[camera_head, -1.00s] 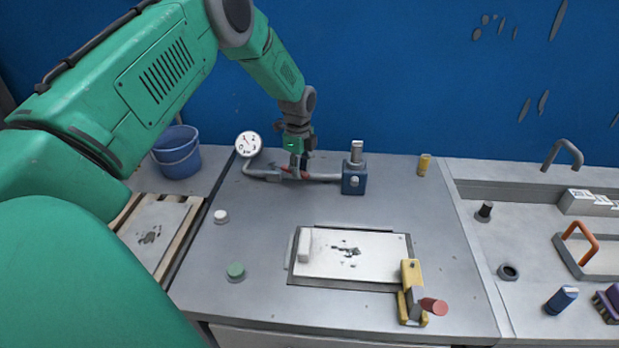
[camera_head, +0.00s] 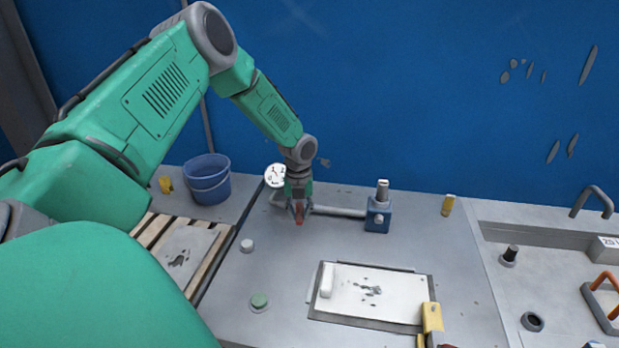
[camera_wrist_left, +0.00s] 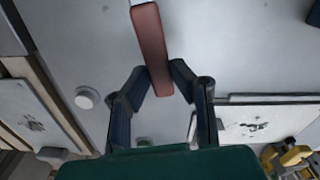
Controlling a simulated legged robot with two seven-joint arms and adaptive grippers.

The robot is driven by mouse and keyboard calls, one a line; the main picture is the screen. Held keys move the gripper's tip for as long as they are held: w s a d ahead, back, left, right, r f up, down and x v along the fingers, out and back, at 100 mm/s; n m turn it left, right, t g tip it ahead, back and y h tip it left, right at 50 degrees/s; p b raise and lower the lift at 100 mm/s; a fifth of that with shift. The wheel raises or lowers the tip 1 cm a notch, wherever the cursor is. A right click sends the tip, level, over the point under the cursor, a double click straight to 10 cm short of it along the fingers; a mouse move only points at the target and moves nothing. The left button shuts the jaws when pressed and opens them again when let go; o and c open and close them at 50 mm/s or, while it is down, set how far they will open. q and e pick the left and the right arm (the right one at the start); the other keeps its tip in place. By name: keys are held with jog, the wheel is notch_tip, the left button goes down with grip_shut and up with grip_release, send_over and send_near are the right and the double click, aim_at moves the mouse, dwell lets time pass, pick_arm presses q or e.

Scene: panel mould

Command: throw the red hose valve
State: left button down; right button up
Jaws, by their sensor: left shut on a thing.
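The red hose valve's lever (camera_wrist_left: 152,40) runs between the fingers of my left gripper (camera_wrist_left: 158,74) in the left wrist view. The fingers are shut on it. In the head view, my left gripper (camera_head: 299,207) is at the grey pipe (camera_head: 338,211), between the round gauge (camera_head: 275,176) and the blue block (camera_head: 377,216). A small red end of the lever (camera_head: 300,219) shows below the fingers there, pointing toward the front. The valve body is mostly hidden by the gripper. My right gripper is not in view.
A white plate (camera_head: 395,298) with a yellow clamp (camera_head: 432,318) lies at the front of the grey bench. A white knob (camera_head: 247,245) and a green button (camera_head: 259,301) stand at the left. A blue bucket (camera_head: 208,182) is behind left. A sink is at right.

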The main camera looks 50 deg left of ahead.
pick_arm(q)
jog(key=shift+s+a+m, duration=0.25)
jog(key=shift+a+m, duration=0.3)
jog(key=shift+m, duration=0.1)
jog(key=shift+s+a+m, duration=0.2)
jog(key=shift+a+m, duration=0.35)
jog(key=shift+m, duration=0.1)
jog(key=shift+r, duration=0.1)
jog(key=c, duration=1.7)
grip_release()
jog(key=o, duration=0.3)
jog(key=shift+w, duration=0.15)
jog(key=shift+w+a+f, duration=0.1)
jog(key=shift+a+f, duration=0.35)
jog(key=shift+f, duration=0.05)
notch_tip(320, 180, up, 12)
jog(key=shift+d, duration=0.15)
